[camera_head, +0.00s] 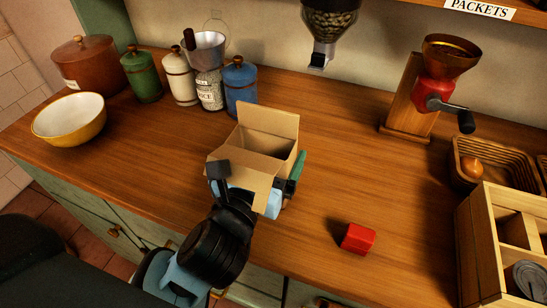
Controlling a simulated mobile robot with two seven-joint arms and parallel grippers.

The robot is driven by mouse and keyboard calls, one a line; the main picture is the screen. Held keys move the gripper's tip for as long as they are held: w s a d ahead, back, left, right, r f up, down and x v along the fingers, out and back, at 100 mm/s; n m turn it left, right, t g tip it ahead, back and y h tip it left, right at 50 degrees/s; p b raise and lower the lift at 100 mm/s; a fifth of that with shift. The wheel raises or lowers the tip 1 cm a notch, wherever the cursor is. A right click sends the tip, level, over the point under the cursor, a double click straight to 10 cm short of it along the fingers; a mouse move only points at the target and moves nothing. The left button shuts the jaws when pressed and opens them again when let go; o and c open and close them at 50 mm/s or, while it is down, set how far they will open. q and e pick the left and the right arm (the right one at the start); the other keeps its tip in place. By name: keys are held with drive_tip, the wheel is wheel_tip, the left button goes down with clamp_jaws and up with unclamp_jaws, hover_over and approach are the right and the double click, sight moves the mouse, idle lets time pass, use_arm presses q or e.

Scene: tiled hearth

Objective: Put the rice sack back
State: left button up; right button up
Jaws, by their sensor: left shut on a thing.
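A small grey-white patterned container (209,91), with a label that seems to end in "ICE", stands in the row at the back of the counter; it may be the rice sack. An open cardboard box (268,142) with raised flaps stands near the front edge of the counter. My left gripper (256,186) is at the near side of the box, shut on it as far as I can see. The front flap hides part of the fingers, and the box's inside bottom is hidden. My right gripper is not in view.
Green (142,78), white (180,80) and blue (240,84) canisters stand at the back left, near a yellow bowl (69,119). A red block (358,238) lies right of the box. A grinder (437,85), basket (478,165) and wooden crate (487,262) stand right.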

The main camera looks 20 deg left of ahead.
use_arm(q)
drive_tip(key=shift+r, duration=0.15)
drive_tip(key=shift+a, duration=0.2)
drive_tip(key=shift+f, duration=0.2)
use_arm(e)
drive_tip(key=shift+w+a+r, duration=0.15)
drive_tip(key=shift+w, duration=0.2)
use_arm(q)
drive_tip(key=o, duration=1)
drive_tip(key=shift+c, duration=0.2)
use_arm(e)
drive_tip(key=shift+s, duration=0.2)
use_arm(q)
drive_tip(key=shift+r, duration=0.1)
